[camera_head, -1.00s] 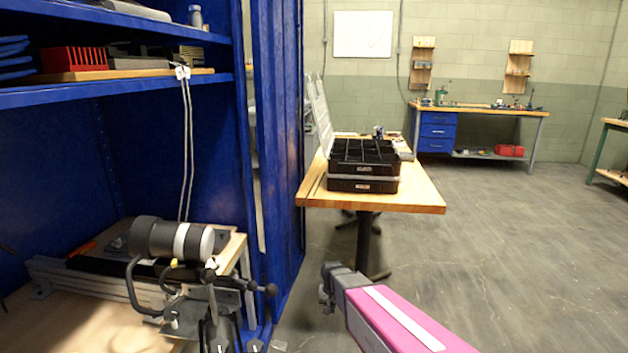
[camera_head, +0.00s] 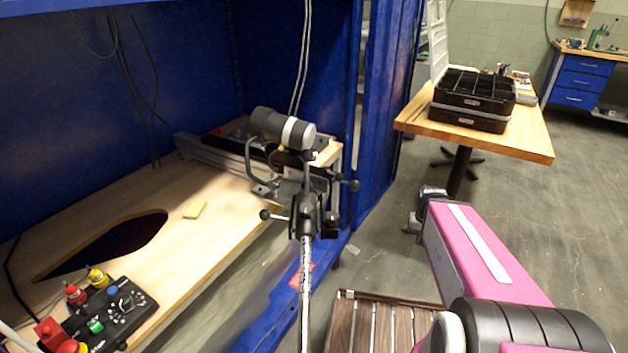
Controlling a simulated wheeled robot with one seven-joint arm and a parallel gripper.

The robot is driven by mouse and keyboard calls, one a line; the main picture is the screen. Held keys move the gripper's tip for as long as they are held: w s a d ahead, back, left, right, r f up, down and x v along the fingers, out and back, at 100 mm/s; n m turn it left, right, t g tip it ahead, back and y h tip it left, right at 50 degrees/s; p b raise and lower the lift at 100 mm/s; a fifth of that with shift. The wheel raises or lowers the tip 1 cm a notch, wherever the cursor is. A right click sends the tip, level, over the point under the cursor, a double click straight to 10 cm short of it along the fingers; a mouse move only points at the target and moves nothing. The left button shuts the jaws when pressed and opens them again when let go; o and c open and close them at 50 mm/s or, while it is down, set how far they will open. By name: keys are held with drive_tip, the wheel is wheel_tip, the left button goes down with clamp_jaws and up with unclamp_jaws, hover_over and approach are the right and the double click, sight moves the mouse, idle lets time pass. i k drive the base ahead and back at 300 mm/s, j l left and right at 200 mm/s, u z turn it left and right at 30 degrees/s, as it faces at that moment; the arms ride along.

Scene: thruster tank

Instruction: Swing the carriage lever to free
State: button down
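A thruster (camera_head: 283,128), a dark grey cylinder with a white band, sits on a rail assembly (camera_head: 215,155) at the back right of the bench. Just in front of it is a black clamp mount (camera_head: 307,210) on a light pole. Levers with black ball knobs stick out of it: one to the left (camera_head: 266,214), one to the right (camera_head: 353,185). I cannot tell which is the carriage lever or how it is set. At the far end of my pink arm is my gripper (camera_head: 414,222), small and grey, right of the mount and apart from it. Its fingers cannot be made out.
The wooden bench (camera_head: 190,240) has a dark opening (camera_head: 110,245) and a control box (camera_head: 110,310) with coloured buttons. A blue cabinet wall (camera_head: 375,110) stands right of the mount. A table (camera_head: 530,145) with black cases is behind my arm. A slatted wooden piece (camera_head: 385,325) is below.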

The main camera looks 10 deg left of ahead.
sight(339, 177)
drive_tip(key=k+u, duration=0.25)
drive_tip(key=u, duration=0.2)
drive_tip(key=k+j+u, duration=0.2)
drive_tip(key=u, duration=0.25)
drive_tip(key=k+j, duration=0.05)
